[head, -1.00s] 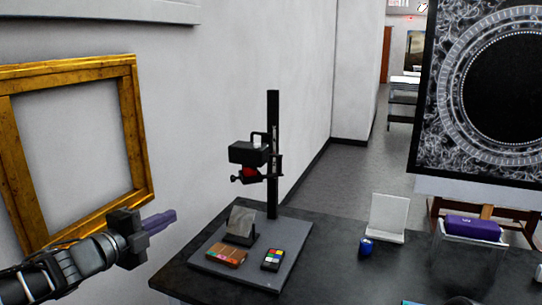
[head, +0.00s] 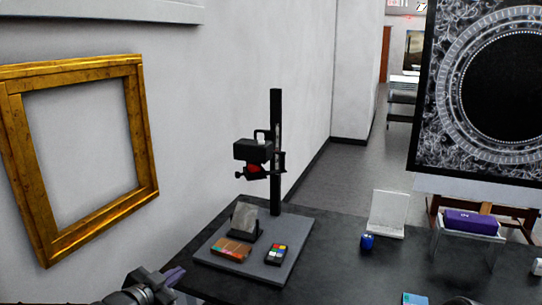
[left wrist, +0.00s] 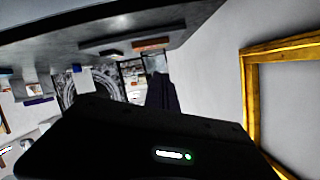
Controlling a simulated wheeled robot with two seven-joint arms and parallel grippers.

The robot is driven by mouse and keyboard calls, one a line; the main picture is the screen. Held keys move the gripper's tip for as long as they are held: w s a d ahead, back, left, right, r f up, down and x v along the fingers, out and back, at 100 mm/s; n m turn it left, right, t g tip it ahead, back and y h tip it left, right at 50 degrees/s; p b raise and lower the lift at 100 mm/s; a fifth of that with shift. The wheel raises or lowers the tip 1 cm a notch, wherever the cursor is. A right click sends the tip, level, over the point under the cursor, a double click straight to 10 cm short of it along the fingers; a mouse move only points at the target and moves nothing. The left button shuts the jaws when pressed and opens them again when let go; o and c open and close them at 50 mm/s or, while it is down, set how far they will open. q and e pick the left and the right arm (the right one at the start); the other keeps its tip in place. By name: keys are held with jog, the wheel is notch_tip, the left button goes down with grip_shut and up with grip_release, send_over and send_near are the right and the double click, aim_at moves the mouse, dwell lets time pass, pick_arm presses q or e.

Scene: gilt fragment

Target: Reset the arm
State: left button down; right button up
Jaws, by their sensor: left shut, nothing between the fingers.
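My left gripper (head: 174,277) is at the bottom left of the head view, by the near left corner of the dark table. Its purple fingers are shut with nothing between them. In the left wrist view the dark fingers (left wrist: 162,93) point away from the black gripper body, with nothing held. My right gripper is in neither view.
A gilt frame (head: 147,150) hangs on the wall at left. The dark table (head: 335,265) bears a copy stand (head: 276,150) with a fragment (head: 244,218) and colour charts on its base. A blue object (head: 367,242), a white stand (head: 388,213) and a purple case (head: 470,222) stand further right.

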pick_arm(q)
jog(key=s+d+f+n+g, duration=0.35)
jog(key=s+f, duration=0.25)
jog(key=f, duration=0.6)
jog(key=s+d+f+n+g, duration=0.35)
jog(key=s+f, duration=0.25)
jog(key=f, duration=0.6)
jog(key=s+d+f+n+g, duration=0.1)
jog(key=s+d+f+g, duration=0.1)
jog(key=s, duration=0.5)
jog(key=s+d+f+n+g, duration=0.1)
jog(key=s+d+f+g, duration=0.1)
jog(key=s+d+f, duration=0.2)
jog(key=s+d+f+n+g, duration=0.1)
jog(key=s+d+f+g, duration=0.1)
jog(key=s+f, duration=0.6)
jog(key=s+d, duration=0.1)
jog(key=s, duration=0.3)
jog(key=shift+d, duration=0.15)
